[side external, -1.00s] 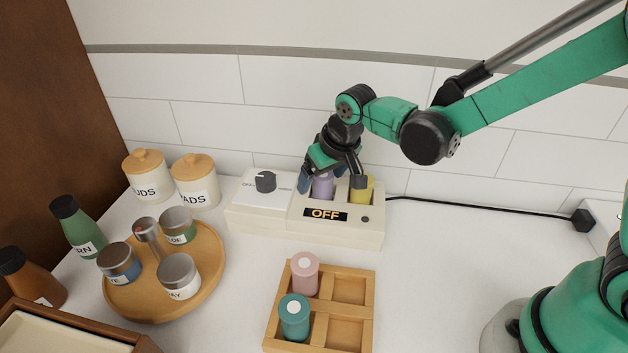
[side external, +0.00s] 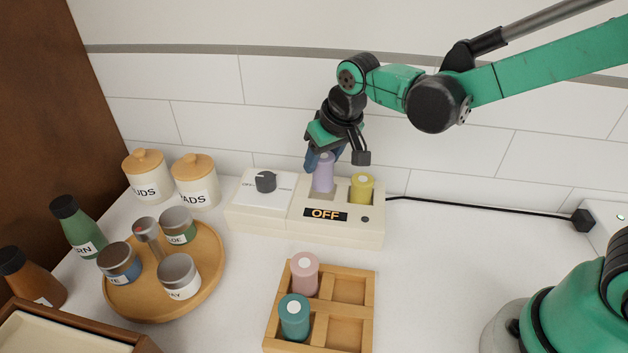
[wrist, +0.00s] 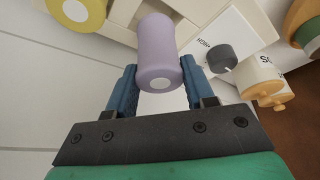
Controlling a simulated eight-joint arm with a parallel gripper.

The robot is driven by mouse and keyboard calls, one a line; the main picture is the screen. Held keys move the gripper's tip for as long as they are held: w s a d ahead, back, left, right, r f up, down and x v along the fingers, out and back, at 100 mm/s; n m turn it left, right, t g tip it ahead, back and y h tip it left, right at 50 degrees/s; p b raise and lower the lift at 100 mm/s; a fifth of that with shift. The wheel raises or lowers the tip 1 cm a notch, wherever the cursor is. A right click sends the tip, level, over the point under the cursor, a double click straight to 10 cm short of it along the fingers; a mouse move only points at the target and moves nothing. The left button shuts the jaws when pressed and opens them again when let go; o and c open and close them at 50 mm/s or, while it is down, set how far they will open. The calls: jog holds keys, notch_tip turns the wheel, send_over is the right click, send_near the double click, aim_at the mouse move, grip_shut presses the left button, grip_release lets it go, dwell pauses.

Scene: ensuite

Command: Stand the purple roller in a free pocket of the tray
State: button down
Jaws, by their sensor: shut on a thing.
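The purple roller (side external: 323,175) is upright at the white warmer (side external: 340,230), standing higher than the yellow roller beside it. I cannot tell whether its lower end is clear of the slot. My gripper (side external: 333,161) is shut on its upper part. In the wrist view the purple roller (wrist: 157,50) sits between the blue fingers of my gripper (wrist: 159,78). The wooden tray (side external: 371,310) lies in front of the warmer. A pink roller (side external: 304,275) and a teal roller (side external: 294,318) stand in its left pockets; both right pockets are empty.
The yellow roller (side external: 362,188) stands in the warmer's right slot. The warmer has a dark knob (side external: 266,181) and an "OFF" display; its cord runs right along the wall. A round wooden turntable (side external: 205,285) with jars is at left. The counter right of the tray is clear.

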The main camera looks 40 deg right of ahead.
aim_at(323, 156)
notch_tip(323, 156, up, 15)
jog(key=s+a+n+y, duration=0.2)
jog(key=s+a+n, duration=0.35)
jog(key=s, duration=1.05)
jog(key=shift+m, duration=0.45)
jog(key=f, duration=0.6)
jog(key=a+f, duration=0.1)
jog(key=f, duration=1.3)
jog(key=shift+a+f, duration=0.15)
jog(key=shift+a, duration=0.1)
jog(key=shift+c, duration=1.6)
grip_release()
jog(key=shift+f, duration=0.1)
